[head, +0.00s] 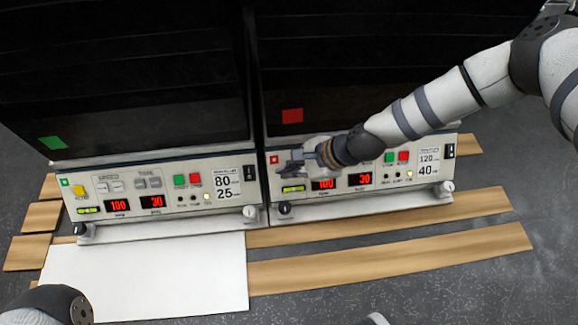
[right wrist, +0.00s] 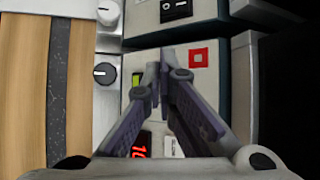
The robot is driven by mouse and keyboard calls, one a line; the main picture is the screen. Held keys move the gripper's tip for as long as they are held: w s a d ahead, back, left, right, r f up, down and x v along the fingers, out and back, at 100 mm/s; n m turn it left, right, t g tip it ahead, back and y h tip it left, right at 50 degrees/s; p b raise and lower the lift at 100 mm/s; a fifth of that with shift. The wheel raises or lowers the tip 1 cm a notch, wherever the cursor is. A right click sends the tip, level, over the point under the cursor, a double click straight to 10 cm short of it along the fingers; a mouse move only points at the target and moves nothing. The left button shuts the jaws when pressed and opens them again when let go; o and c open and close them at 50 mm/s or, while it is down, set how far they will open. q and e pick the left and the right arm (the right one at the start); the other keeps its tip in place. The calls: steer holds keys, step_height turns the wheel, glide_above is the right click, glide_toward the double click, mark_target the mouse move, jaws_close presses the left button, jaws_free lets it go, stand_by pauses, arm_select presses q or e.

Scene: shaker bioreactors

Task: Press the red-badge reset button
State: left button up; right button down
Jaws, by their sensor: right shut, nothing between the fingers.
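The right-hand shaker unit carries a large red badge (head: 292,116) on its dark front and a small red square (head: 274,160) at the left end of its white panel (head: 350,204). My right gripper (head: 285,170) is shut and empty in front of that panel's left part, just below the small red square. In the right wrist view the closed fingertips (right wrist: 165,62) lie between the red square (right wrist: 199,55) and the green display (right wrist: 137,78). The reset button of this unit is hidden behind the fingers. I cannot tell whether the fingertips touch the panel. My left gripper is out of view.
The left-hand unit has a green badge (head: 52,142) and a yellow button (head: 79,191) on its panel. The red unit's green and red buttons (head: 403,156) sit right of my gripper. A white board (head: 150,275) and wooden planks (head: 390,262) lie on the floor in front.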

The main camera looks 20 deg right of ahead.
steer(key=s+r+p, duration=0.1)
steer(key=p, duration=0.1)
steer(key=s+a+r+p, duration=0.1)
steer(key=s+r+p, duration=0.1)
steer(key=shift+s+r, duration=0.15)
steer(key=shift+s, duration=0.15)
stand_by(0.5)
